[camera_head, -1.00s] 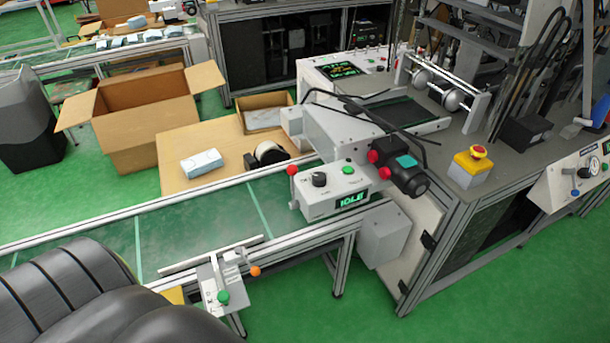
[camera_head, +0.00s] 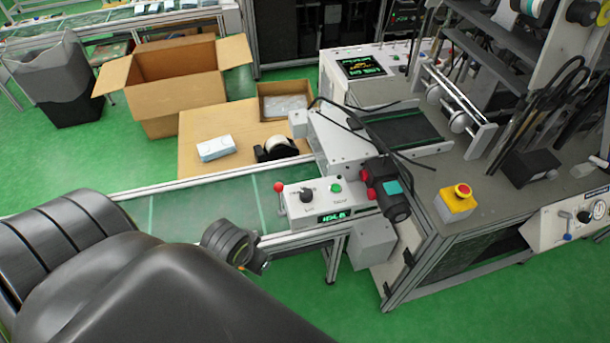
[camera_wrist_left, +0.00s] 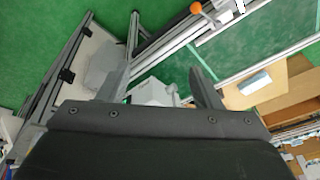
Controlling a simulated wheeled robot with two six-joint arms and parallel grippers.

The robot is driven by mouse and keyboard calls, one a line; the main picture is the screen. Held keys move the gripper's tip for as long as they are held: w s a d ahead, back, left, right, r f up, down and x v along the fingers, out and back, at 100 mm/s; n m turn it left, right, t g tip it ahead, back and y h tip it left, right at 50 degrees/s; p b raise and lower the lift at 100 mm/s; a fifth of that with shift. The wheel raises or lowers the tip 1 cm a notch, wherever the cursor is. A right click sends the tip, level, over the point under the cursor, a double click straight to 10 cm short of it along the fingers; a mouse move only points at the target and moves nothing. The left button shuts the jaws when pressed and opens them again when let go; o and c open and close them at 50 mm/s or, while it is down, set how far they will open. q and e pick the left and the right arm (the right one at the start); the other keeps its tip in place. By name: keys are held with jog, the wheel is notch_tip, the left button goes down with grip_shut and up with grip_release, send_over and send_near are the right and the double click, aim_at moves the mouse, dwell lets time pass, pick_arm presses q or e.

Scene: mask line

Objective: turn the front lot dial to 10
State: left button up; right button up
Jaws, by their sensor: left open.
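The small white control box (camera_head: 325,203) stands at the right end of the conveyor. A black dial (camera_head: 306,195) is on its top, with a green button (camera_head: 336,188) beside it and a lit green display on its front. I cannot read the dial's setting. My left arm comes in from the lower left of the head view, left of the box and apart from it; its fingertips are hidden there. In the left wrist view my left gripper (camera_wrist_left: 160,78) is open and empty, with a white box (camera_wrist_left: 155,92) beyond its fingers. My right gripper is not in view.
A red-ball lever (camera_head: 278,187) stands just left of the dial. A black motor with red caps (camera_head: 385,187) sits close on the right. A yellow box with a red stop button (camera_head: 458,198) is farther right. An open carton (camera_head: 170,80) stands behind the conveyor (camera_head: 190,208).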

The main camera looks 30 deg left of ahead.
pick_arm(q)
jog(key=w+r, duration=0.2)
jog(key=w, duration=0.4)
jog(key=n+g+h, duration=0.2)
jog(key=n+g, duration=0.1)
send_near(306, 192)
notch_tip(306, 192, down, 4)
jog(key=b, duration=1.1)
jog(key=shift+w+d+b, duration=0.1)
jog(key=shift+d+b, duration=0.1)
jog(key=shift+b, duration=0.2)
notch_tip(306, 192, down, 3)
jog(key=shift+d+f+p, duration=0.15)
jog(key=shift+f+p, duration=0.1)
jog(key=shift+p, duration=0.35)
jog(key=shift+f, duration=0.75)
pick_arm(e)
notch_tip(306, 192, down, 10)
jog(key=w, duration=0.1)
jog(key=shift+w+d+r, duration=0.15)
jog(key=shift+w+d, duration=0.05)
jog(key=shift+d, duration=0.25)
pick_arm(q)
jog(key=shift+c, duration=0.5)
